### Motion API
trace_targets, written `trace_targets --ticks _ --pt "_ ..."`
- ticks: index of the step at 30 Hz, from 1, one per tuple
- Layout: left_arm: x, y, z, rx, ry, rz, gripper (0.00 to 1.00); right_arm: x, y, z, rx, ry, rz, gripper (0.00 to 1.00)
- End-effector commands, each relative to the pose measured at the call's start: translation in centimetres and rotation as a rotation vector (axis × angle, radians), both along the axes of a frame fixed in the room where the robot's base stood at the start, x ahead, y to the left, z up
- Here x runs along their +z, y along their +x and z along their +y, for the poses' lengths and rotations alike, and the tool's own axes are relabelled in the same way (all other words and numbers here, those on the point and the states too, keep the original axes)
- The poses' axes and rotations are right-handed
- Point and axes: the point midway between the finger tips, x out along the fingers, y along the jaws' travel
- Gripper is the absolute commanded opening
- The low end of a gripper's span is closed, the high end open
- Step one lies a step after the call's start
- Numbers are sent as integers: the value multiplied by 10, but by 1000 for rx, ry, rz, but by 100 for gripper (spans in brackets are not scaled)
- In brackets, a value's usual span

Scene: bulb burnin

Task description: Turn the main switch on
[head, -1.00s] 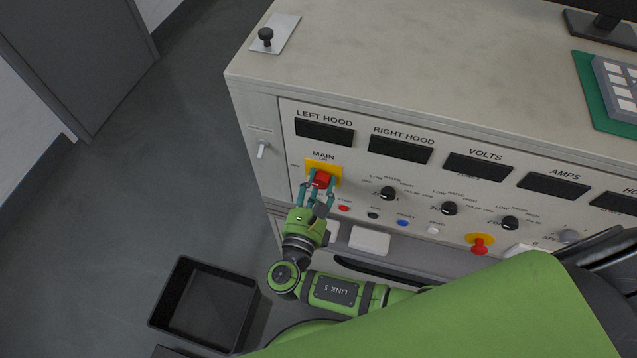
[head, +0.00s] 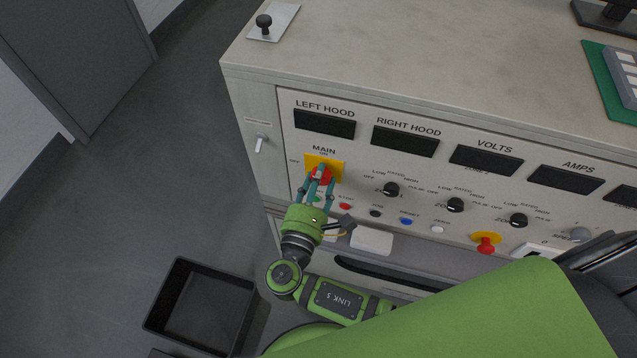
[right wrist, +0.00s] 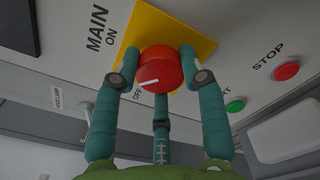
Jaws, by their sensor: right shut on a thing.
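The main switch is a round red knob (right wrist: 161,68) with a white line, on a yellow plate (right wrist: 189,36) marked MAIN, ON and OFF. In the right wrist view the white line points left, on the side of the ON and OFF labels; its exact setting is hard to tell. In the head view the knob (head: 320,176) is partly covered by fingers. My right gripper (right wrist: 160,80) has its teal fingers closed around the knob; it also shows in the head view (head: 319,182). My left gripper is not in view.
A red STOP button (right wrist: 286,70) and a green button (right wrist: 235,105) sit close beside the fingers. Black zone knobs (head: 391,190) line the panel to the right. A white toggle (head: 260,143) is to the left. A black bin (head: 181,339) stands on the floor below.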

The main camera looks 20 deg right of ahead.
Motion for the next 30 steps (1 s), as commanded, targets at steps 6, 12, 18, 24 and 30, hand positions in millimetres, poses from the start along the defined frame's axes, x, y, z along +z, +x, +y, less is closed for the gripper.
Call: trace_targets --ticks 6,12,18,24,30 --pt "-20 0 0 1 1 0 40 1 1 -2 -7 169 -129 9" --pt "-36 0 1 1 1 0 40 0 1 -3 -7 325 -235 9" --pt "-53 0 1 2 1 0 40 0 1 -3 -6 465 -331 9" --pt "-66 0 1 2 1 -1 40 1 1 -4 -8 576 -407 9" --pt "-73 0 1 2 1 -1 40 2 1 -4 -6 646 -455 9"
